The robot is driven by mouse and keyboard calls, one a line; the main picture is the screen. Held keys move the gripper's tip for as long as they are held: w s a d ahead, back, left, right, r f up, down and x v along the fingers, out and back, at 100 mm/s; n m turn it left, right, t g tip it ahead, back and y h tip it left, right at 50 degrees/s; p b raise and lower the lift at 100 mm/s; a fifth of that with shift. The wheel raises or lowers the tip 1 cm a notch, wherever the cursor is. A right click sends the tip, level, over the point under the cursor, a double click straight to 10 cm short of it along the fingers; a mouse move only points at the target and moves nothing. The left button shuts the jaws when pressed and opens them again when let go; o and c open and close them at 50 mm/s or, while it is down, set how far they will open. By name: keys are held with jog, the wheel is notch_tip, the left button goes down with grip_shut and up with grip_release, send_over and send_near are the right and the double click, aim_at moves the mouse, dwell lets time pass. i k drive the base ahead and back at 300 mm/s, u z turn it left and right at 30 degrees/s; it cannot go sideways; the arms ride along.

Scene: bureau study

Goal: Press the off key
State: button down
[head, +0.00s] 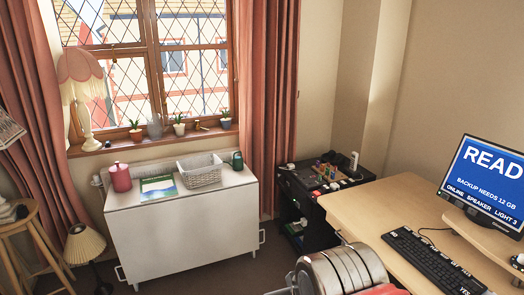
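A black keyboard (436,264) lies on the light wooden desk (372,206), in front of the monitor. A key near its front right end reads "YES". Its other labels are too small to read, so I cannot pick out the off key. The monitor (487,180) has a blue screen with the words "READ", "BACKUP NEEDS 12 GB" and a lower line "ONLINE SPEAKER LIGHT 3". The right edge of the picture cuts off part of it. My gripper's fingers do not show.
Silver and red rounded parts fill the bottom centre, before the desk. A black cabinet (293,211) with small items stands left of the desk. A white cabinet (185,238) with a basket (203,178) stands under the window. The desk's left part is bare.

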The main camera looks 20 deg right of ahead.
aim_at(452, 263)
jog(key=z, duration=0.2)
jog(key=i, duration=0.75)
jog(key=z, duration=0.65)
jog(key=i, duration=0.65)
jog(key=z, duration=0.9)
jog(key=i, duration=0.85)
jog(key=z, duration=0.5)
